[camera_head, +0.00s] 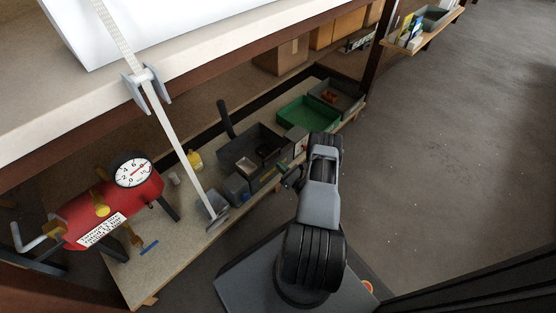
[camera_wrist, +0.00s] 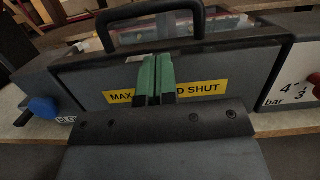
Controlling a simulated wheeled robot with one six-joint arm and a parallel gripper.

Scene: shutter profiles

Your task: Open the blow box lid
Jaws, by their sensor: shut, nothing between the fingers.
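The blow box (camera_wrist: 215,70) fills the wrist view, a dark grey box with a yellow label on its front. Its lid (camera_wrist: 130,38) has a clear panel and appears down. A black arched handle (camera_wrist: 150,12) stands above the box front. My gripper (camera_wrist: 157,76), with green fingers, is shut and empty in front of the label, below the handle; whether it touches the box I cannot tell. The fingers hide the middle of the label. In the head view the box (camera_head: 262,143) sits on the bench and my gripper (camera_head: 289,182) is at its front side.
A blue knob (camera_wrist: 42,108) is left of the box front; a red knob (camera_wrist: 314,79) on a white bar scale is right. On the bench (camera_head: 150,275) are a green tray (camera_head: 296,112) and a red tank with gauge (camera_head: 115,207). A white bar (camera_head: 172,137) crosses above. Open floor lies right.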

